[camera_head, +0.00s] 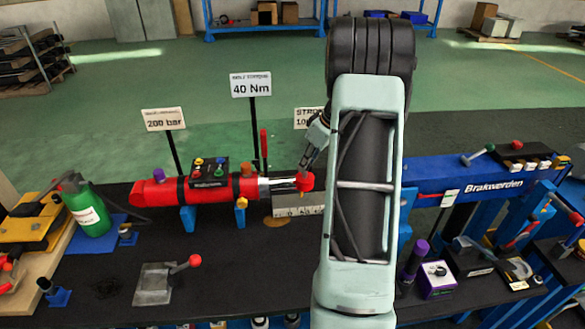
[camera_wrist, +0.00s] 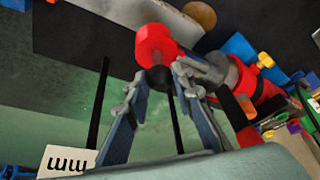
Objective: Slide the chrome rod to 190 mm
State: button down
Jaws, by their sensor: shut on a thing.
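A red hydraulic cylinder (camera_head: 212,188) lies on blue supports on the dark bench. Its chrome rod (camera_head: 275,184) sticks out a short way to the right and ends in a red rod end (camera_head: 304,182). My gripper (camera_head: 307,168) is at this red end. In the wrist view, the fingertips of my gripper (camera_wrist: 161,76) sit on either side of a dark round part below the red rod end (camera_wrist: 155,42). The chrome rod (camera_wrist: 202,67) runs to the right there. A pale scale plate (camera_head: 296,206) stands below the rod; its reading is too small to tell.
Signs for 200 bar (camera_head: 163,119) and 40 Nm (camera_head: 250,85) stand behind the cylinder; a third sign (camera_head: 308,118) is partly hidden by my arm. A black valve block (camera_head: 208,173) sits on the cylinder. A red-knobbed lever (camera_head: 193,261) is in front. A blue beam (camera_head: 450,175) is at right.

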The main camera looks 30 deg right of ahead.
jog(key=s+d+b, duration=0.1)
jog(key=s+d, duration=0.2)
jog(key=d, duration=0.3)
jog(key=s+d+b, duration=0.1)
jog(key=s+d, duration=0.2)
jog(key=d, duration=0.4)
jog(key=shift+s+d, duration=0.15)
jog(key=shift+s, duration=0.15)
jog(key=c, duration=1.7)
grip_release()
jog(key=shift+o, duration=0.2)
jog(key=shift+w, duration=0.15)
jog(key=v, duration=1.2)
jog(key=shift+a, duration=0.2)
